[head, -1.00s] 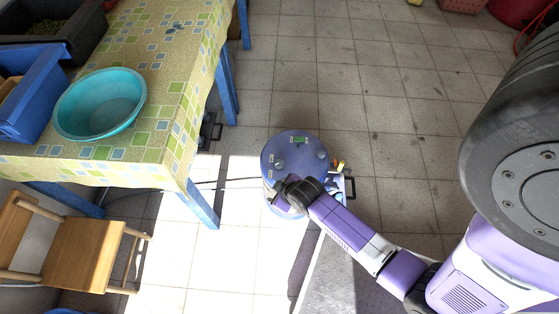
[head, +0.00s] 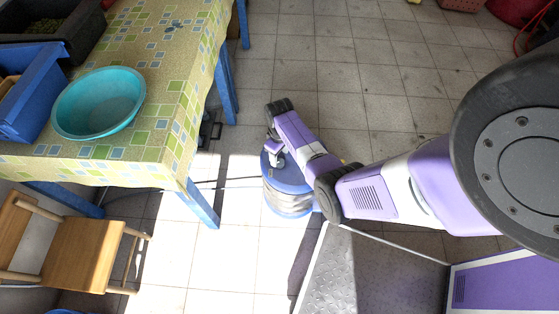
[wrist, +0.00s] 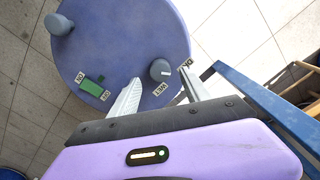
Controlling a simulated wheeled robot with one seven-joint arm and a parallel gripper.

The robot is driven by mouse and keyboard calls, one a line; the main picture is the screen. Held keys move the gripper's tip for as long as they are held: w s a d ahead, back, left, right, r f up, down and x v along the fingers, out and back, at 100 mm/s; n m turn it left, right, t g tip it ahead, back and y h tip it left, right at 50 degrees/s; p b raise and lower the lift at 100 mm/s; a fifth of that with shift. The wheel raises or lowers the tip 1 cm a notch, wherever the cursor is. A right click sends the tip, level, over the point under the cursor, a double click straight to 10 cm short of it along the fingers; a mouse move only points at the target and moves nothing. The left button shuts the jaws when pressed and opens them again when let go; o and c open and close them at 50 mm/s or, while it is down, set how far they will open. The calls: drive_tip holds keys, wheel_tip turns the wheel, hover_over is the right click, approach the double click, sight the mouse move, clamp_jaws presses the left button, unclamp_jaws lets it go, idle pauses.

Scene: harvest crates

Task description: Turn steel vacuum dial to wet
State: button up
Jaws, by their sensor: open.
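The vacuum (head: 289,203) stands on the floor, with a blue round lid and a shiny drum, partly covered by my arm in the head view. In the wrist view its lid (wrist: 125,40) carries a grey dial (wrist: 160,69) near the edge. A label reading WET sits just below the dial, and another small label is at its upper right. Where the dial points is not clear. My gripper (wrist: 161,77) is open above the lid, one finger on each side of the dial; contact cannot be told.
A second grey knob (wrist: 58,24) and a green switch (wrist: 92,86) with ON and OFF labels are on the lid. A table (head: 150,155) with a turquoise basin (head: 98,103) and a wooden chair (head: 70,258) stand left. Tiled floor is free behind the vacuum.

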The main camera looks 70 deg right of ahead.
sight(279, 162)
drive_tip(key=shift+f+b, duration=0.45)
drive_tip(key=shift+f, duration=1.6)
clamp_jaws()
